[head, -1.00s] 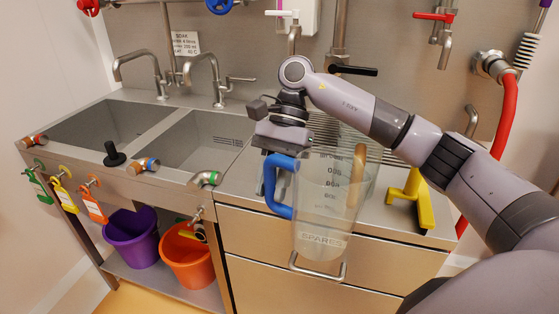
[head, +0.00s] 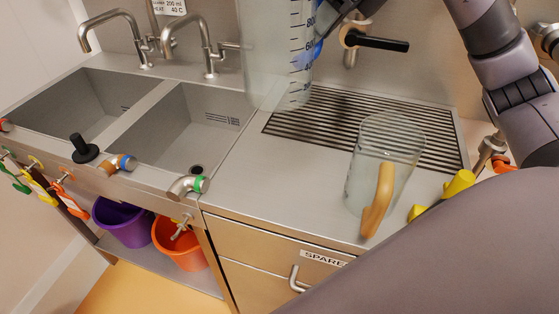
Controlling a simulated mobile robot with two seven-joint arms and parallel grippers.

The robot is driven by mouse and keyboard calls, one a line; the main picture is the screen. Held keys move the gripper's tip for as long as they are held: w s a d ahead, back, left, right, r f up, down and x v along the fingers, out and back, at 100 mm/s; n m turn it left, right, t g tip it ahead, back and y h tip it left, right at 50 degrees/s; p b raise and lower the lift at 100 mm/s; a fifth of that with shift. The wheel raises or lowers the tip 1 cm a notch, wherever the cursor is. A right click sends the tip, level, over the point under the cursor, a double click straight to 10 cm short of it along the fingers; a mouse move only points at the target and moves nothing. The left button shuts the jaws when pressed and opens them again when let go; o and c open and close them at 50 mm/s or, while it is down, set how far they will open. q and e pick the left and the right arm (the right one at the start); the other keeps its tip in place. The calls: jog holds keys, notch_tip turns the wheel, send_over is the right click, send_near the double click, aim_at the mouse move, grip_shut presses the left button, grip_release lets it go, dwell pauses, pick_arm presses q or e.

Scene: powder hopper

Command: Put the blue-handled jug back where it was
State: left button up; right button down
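The blue-handled jug (head: 272,60) is clear, with dark scale marks. It shows upright at the top of the head view, with its top cut off by the frame edge. Its blue handle (head: 319,42) is on its right side. My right gripper (head: 343,12) is at that handle, mostly cut off by the top edge; the jug appears held by it. I cannot tell whether the jug's base touches the counter behind the drain grille. My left gripper is not in view.
A clear jug with a tan handle (head: 378,150) stands on the counter at the drain grille's (head: 330,125) front. Yellow pieces (head: 458,184) lie right of it. A black-levered tap (head: 380,42) juts from the wall. Two sinks (head: 185,130) are left. Bare counter (head: 265,185) lies in front.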

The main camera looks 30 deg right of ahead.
jog(key=shift+w+d+r, duration=0.1)
jog(key=shift+d, duration=0.1)
jog(key=shift+f+b, duration=1)
jog(key=shift+f, duration=8.8)
jog(key=c, duration=0.9)
grip_release()
jog(key=shift+f, duration=0.1)
jog(key=v, duration=1.2)
jog(key=shift+a+b, duration=0.2)
jog(key=shift+b, duration=0.25)
